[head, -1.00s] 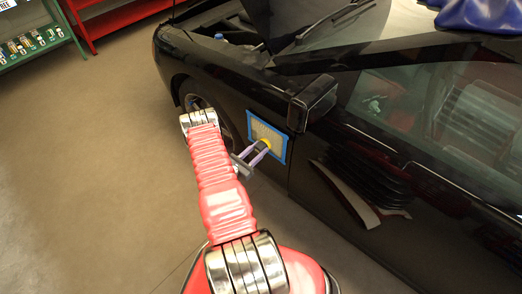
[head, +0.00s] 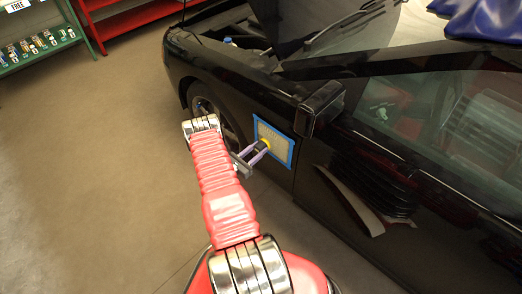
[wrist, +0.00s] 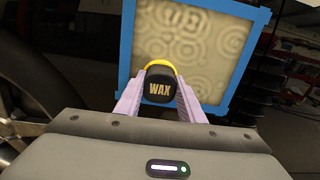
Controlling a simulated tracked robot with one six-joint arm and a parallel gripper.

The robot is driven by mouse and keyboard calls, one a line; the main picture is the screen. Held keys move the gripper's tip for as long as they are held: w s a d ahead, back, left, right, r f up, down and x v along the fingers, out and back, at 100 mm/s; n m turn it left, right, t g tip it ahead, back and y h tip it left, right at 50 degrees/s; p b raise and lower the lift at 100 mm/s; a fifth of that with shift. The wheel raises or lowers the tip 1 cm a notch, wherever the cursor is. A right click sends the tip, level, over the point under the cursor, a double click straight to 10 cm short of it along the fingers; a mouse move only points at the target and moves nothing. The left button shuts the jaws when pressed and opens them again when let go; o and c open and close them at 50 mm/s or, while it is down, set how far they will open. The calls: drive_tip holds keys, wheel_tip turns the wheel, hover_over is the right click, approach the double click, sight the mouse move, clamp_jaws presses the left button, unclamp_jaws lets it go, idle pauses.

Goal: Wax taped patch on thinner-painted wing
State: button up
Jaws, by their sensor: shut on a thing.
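The taped patch (head: 273,140) is on the side of the black car, between the front wheel and the mirror. Blue tape frames it, and in the wrist view the patch (wrist: 205,45) is beige with overlapping swirl rings. My gripper (head: 258,152) is shut on a black wax applicator (wrist: 160,86) lettered WAX, with a yellow pad edge (wrist: 162,66). The applicator is in front of the patch's lower part. I cannot tell if the pad touches the surface.
The car's front wheel (head: 208,112) is left of the patch and its black mirror (head: 321,106) is above right. A green shelf (head: 40,45) and red shelving stand at the back left. The floor on the left is clear.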

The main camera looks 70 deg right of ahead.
drive_tip(key=shift+d+r, duration=0.15)
drive_tip(key=shift+w+d, duration=0.25)
drive_tip(key=shift+w, duration=0.4)
drive_tip(key=shift+w+d, duration=0.2)
drive_tip(key=shift+w, duration=0.4)
drive_tip(key=shift+w+d, duration=0.25)
drive_tip(key=shift+w, duration=0.4)
drive_tip(key=shift+s+a, duration=0.1)
drive_tip(key=shift+s+a, duration=0.25)
drive_tip(key=shift+s, duration=0.4)
drive_tip(key=shift+s+a, duration=0.2)
drive_tip(key=shift+s, duration=0.4)
drive_tip(key=shift+s+a, duration=0.25)
drive_tip(key=shift+s, duration=0.4)
drive_tip(key=shift+s, duration=0.15)
drive_tip(key=shift+s+a, duration=0.45)
drive_tip(key=shift+s, duration=0.4)
drive_tip(key=shift+s+a, duration=0.45)
drive_tip(key=shift+s, duration=0.35)
drive_tip(key=shift+s+a, duration=0.35)
drive_tip(key=shift+s, duration=0.55)
drive_tip(key=shift+s+a, duration=0.3)
drive_tip(key=shift+s, duration=0.55)
